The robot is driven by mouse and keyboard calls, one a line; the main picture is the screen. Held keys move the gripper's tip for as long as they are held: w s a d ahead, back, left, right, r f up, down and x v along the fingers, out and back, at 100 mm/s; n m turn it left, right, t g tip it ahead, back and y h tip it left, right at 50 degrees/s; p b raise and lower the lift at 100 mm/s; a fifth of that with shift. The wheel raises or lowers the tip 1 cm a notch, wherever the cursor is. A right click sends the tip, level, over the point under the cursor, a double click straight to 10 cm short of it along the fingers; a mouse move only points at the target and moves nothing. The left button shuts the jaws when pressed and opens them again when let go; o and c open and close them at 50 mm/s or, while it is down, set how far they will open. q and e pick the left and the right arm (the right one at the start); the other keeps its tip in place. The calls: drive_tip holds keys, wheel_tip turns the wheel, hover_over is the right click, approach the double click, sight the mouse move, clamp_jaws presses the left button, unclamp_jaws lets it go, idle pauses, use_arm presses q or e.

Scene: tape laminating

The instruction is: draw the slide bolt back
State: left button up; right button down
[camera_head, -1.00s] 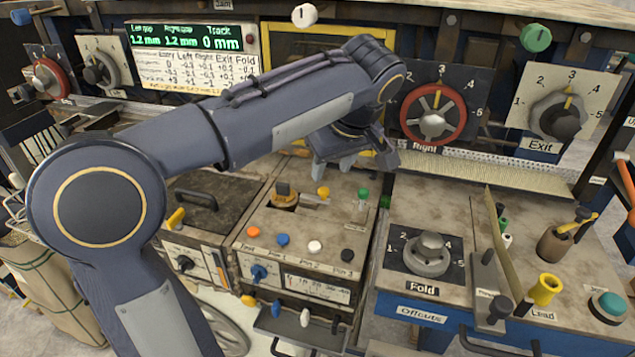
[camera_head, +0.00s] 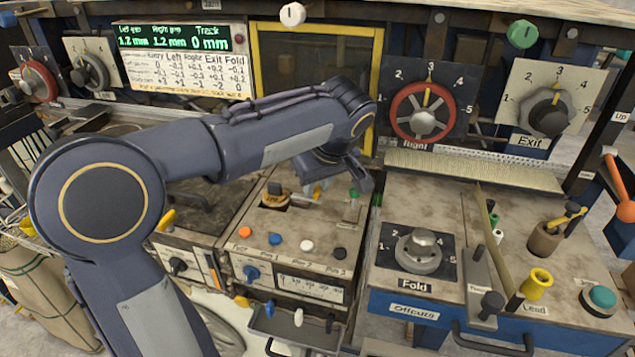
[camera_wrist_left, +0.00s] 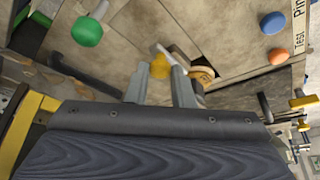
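The slide bolt appears to be the small bar with a yellow knob on top of the centre console; its knob (camera_wrist_left: 160,66) shows in the left wrist view, beside a pale metal bar. In the head view my gripper mostly hides it. My left gripper (camera_wrist_left: 160,84) is open, its two grey fingers reaching toward the yellow knob, which shows between their tips. I cannot tell whether they touch it. In the head view the left gripper (camera_head: 318,186) is low over the console top. My right gripper is in neither view.
A brass-coloured round piece (camera_wrist_left: 203,75) sits close beside one finger. A green knob (camera_wrist_left: 86,31) stands on the other side. Orange, blue (camera_head: 275,239), white and black buttons line the console front. The red Right dial (camera_head: 423,112) stands behind.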

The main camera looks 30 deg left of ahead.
use_arm(q)
clamp_jaws()
drive_tip(key=shift+a, duration=0.1)
drive_tip(key=o, duration=0.7)
unclamp_jaws()
drive_tip(key=v, duration=0.8)
drive_tip(key=shift+f, duration=0.15)
